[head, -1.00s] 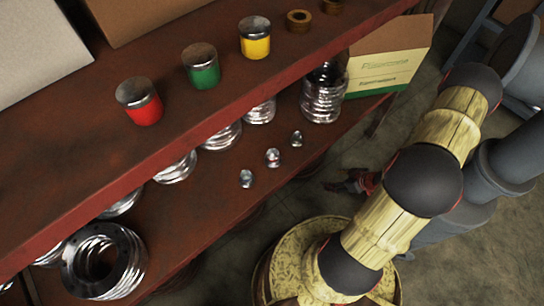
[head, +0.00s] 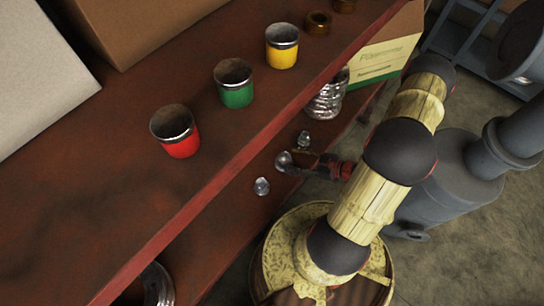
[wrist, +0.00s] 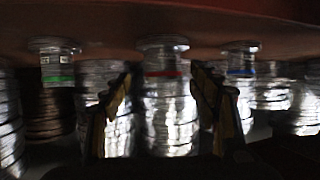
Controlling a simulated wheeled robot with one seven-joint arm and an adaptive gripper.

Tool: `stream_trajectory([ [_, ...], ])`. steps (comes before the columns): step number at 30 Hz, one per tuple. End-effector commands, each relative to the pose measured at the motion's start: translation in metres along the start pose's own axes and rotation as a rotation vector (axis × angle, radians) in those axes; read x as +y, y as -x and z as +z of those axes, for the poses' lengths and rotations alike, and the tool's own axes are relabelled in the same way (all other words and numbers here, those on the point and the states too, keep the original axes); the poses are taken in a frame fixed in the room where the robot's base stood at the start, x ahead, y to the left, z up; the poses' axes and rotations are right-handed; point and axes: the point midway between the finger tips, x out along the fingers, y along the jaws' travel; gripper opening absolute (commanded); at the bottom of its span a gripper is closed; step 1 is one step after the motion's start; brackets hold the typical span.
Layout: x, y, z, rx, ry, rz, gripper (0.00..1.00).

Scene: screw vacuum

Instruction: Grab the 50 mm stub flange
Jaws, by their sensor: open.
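Three small silver stub flanges stand in a row on the lower shelf: a near one (head: 262,186), a middle one (head: 284,161) and a far one (head: 303,140) in the head view. I cannot read their sizes. My gripper (head: 312,164) is open and reaches in from the right at the middle one. In the blurred wrist view, a red-banded flange (wrist: 165,58) lies in line with the gap between my open fingers (wrist: 163,78), apparently just beyond the tips. A green-banded flange (wrist: 54,60) is to its left and a blue-banded one (wrist: 241,58) to its right.
Red, green and yellow cups (head: 176,130) stand on the upper shelf (head: 110,200), which overhangs the lower one. Stacked metal rings (wrist: 90,90) show in the wrist view. A carton (head: 385,50) sits at the shelf's far end.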

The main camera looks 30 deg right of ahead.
Motion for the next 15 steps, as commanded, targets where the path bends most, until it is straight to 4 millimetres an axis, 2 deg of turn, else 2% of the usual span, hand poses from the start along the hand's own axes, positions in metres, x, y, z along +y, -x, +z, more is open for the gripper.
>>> stream_trajectory([
  [4, 0.000, -0.005, -0.001, 0.005, 0.002, -0.002, 0.61],
  [15, -0.002, -0.037, -0.001, 0.004, 0.002, -0.003, 0.61],
])
